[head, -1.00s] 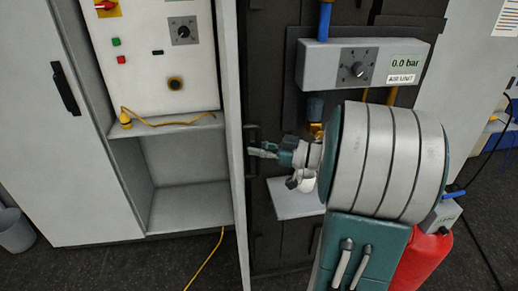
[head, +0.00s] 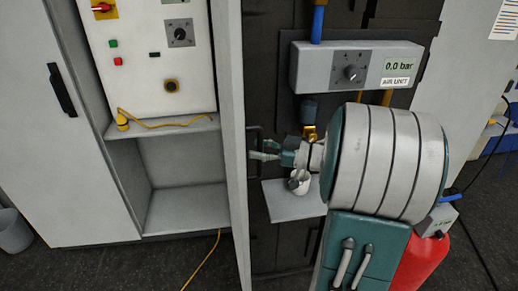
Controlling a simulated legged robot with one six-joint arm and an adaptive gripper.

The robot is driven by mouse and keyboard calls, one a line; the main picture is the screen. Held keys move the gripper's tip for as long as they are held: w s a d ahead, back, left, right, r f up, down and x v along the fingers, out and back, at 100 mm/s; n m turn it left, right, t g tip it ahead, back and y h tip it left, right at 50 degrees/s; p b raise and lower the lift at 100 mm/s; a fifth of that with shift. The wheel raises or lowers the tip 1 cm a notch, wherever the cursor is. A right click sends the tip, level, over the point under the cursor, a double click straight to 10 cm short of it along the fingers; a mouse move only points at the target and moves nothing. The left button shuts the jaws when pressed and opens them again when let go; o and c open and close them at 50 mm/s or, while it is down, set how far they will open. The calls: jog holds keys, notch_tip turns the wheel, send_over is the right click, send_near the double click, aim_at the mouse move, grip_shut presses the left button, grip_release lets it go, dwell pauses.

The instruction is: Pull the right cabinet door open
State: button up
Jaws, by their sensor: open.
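The right cabinet door (head: 232,170) is swung wide open and shows nearly edge-on, a tall light-grey panel between the cabinet's open bay and the dark wall panel. Its black bar handle (head: 255,143) is on the face turned to the right. My gripper (head: 264,149) is open, its teal fingers pointing left at the handle. The fingertips are at or very close to the handle; I cannot tell whether they touch it or pass around it. My thick arm housing hides what is behind the wrist.
The left cabinet door (head: 62,130) is closed. The open bay holds a control panel (head: 150,55) and a shelf with a yellow cable (head: 170,124). The air unit (head: 340,72) is above my wrist, with a small grey ledge (head: 290,202) below. A red cylinder (head: 420,265) stands at right.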

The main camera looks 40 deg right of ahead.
jog(key=v, duration=1.2)
jog(key=shift+d, duration=0.1)
dwell(0.4)
